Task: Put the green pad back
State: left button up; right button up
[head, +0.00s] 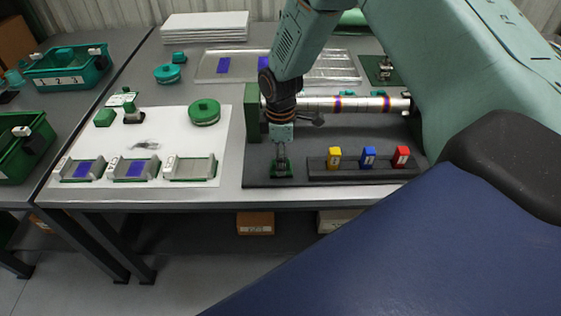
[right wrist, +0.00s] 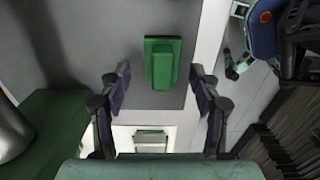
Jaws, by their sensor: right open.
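The green pad (head: 282,174), a small green block with a raised ridge, lies on the dark mat near its front left edge. In the right wrist view the pad (right wrist: 162,64) lies ahead of the fingers, near the mat's edge. My right gripper (head: 281,158) points down just above it in the head view. In the right wrist view my right gripper (right wrist: 161,88) is open, its fingers to either side of the pad's line and apart from it. Its fingers partly hide the pad in the head view. My left gripper is not in view.
A tall green block (head: 252,112) stands left of my right gripper, by a metal cylinder (head: 335,104). A black rack (head: 365,174) holds yellow, blue and red tags on the right. Three trays sit on the white board (head: 150,120); the rightmost tray (head: 190,168) looks empty.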

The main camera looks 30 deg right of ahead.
notch_tip(320, 180, up, 8)
jog(key=shift+s+r+p, duration=0.1)
jog(key=shift+r+p, duration=0.05)
jog(key=shift+p, duration=0.45)
jog(key=s+a+f+m, duration=0.1)
jog(key=s+f, duration=0.1)
jog(key=s+a+f, duration=0.1)
jog(key=s+f, duration=0.1)
jog(key=f, duration=0.1)
jog(key=s+a+f+m, duration=0.1)
jog(key=s+a+f, duration=0.1)
jog(key=s+f, duration=0.1)
jog(key=shift+a+m+y, duration=0.1)
jog(key=shift+m+y, duration=0.2)
jog(key=s+a+f+m, duration=0.1)
jog(key=s+f+m, duration=0.1)
jog(key=s, duration=0.6)
jog(key=s+a+f+m, duration=0.1)
jog(key=s+f+m, duration=0.2)
jog(key=s, duration=0.5)
jog(key=s+a+f+m, duration=0.1)
jog(key=s+f+m, duration=0.2)
jog(key=s, duration=0.5)
jog(key=shift+s+a+m, duration=0.35)
jog(key=shift+s+m, duration=0.05)
jog(key=shift+m, duration=0.3)
jog(key=shift+a, duration=0.1)
